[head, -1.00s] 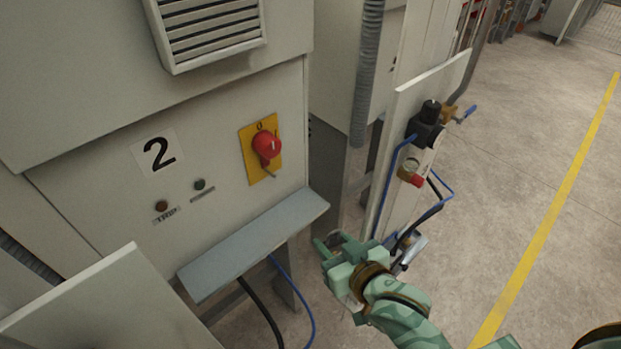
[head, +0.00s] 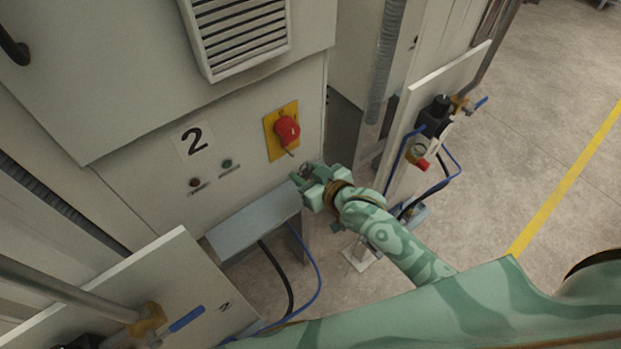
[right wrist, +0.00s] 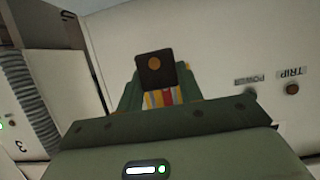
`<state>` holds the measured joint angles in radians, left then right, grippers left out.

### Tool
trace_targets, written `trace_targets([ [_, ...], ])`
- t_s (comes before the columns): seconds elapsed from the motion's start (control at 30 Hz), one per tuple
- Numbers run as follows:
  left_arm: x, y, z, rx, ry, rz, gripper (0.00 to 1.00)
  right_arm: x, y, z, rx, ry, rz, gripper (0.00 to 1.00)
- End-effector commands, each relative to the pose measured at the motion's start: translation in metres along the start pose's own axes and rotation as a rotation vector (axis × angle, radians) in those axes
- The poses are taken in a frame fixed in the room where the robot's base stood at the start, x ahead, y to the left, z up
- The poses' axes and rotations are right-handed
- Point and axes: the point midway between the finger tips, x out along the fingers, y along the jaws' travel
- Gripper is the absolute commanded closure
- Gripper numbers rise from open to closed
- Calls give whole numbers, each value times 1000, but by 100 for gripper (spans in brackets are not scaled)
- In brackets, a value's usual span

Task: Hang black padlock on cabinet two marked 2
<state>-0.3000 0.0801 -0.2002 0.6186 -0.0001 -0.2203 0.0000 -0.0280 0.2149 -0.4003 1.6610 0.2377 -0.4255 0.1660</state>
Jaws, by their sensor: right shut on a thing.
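Cabinet two (head: 235,165) bears a black 2 on a white label (head: 194,139). On its front is a red rotary switch (head: 287,131) on a yellow plate (head: 271,145), with a small metal piece under the knob. My right gripper (head: 302,176) is just below and right of the switch, apart from it, above the grey shelf. It is shut on the black padlock (right wrist: 155,68), whose dark body with a round brass spot shows between the fingers in the right wrist view. In the head view the padlock is mostly hidden by the fingers. My left gripper is out of view.
A grey shelf (head: 254,223) juts out below the switch, with black and blue hoses under it. A panel with a regulator and gauge (head: 418,150) stands right of the cabinet. Another panel (head: 185,280) with a pipe and yellow valve is at lower left. Open floor lies right.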

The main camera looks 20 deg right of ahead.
Motion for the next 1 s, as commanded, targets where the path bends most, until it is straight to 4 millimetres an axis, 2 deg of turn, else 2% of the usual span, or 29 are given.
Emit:
trace_targets([
  [0.77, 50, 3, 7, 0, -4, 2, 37, 53, 0, -14, 0, 2, 0, 89],
  [1.0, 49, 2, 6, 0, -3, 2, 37, 64, 0, -13, 0, 1, 0, 89],
])
